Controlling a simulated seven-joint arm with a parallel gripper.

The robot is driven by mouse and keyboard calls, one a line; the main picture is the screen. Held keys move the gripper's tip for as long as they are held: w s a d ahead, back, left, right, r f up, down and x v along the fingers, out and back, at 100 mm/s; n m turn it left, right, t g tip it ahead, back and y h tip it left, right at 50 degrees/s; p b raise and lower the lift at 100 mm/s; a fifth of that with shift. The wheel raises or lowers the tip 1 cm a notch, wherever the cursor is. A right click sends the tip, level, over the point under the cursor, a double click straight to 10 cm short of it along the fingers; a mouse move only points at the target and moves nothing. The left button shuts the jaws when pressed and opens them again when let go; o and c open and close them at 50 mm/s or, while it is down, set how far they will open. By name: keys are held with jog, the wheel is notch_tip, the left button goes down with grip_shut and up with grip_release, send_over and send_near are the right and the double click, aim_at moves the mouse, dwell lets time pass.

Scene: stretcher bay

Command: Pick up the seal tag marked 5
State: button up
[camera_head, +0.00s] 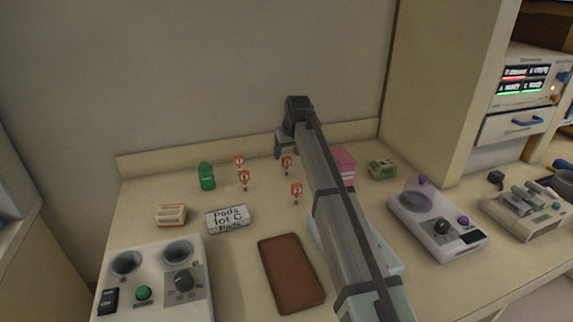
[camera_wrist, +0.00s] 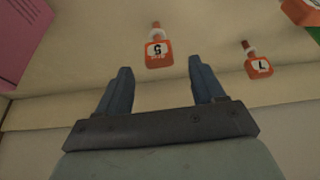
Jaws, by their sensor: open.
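My gripper (camera_head: 284,154) is open and empty near the back wall, with its two blue fingers apart. In the wrist view the fingers (camera_wrist: 162,78) point toward an orange-red seal tag (camera_wrist: 158,54), which lies beyond the fingertips and between their lines. Its white patch has a dark mark that looks like a 5 or an S. A second seal tag (camera_wrist: 258,66) with a mark like an L or a 7 is to its right. In the head view the nearest tag (camera_head: 287,163) is beside my gripper; others stand at left (camera_head: 239,161), (camera_head: 244,177) and in front (camera_head: 297,190).
A pink box (camera_head: 343,163) is right of my gripper, and a green bottle (camera_head: 207,177) is left of the tags. A Pads box (camera_head: 228,219) and a brown pad (camera_head: 291,272) lie in front. The back ledge (camera_head: 175,157) is close behind the gripper.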

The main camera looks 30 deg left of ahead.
aim_at(287, 157)
jog(key=shift+x, duration=1.95)
jog(key=shift+c, duration=0.5)
jog(key=c, duration=0.9)
jog(key=shift+c, duration=0.2)
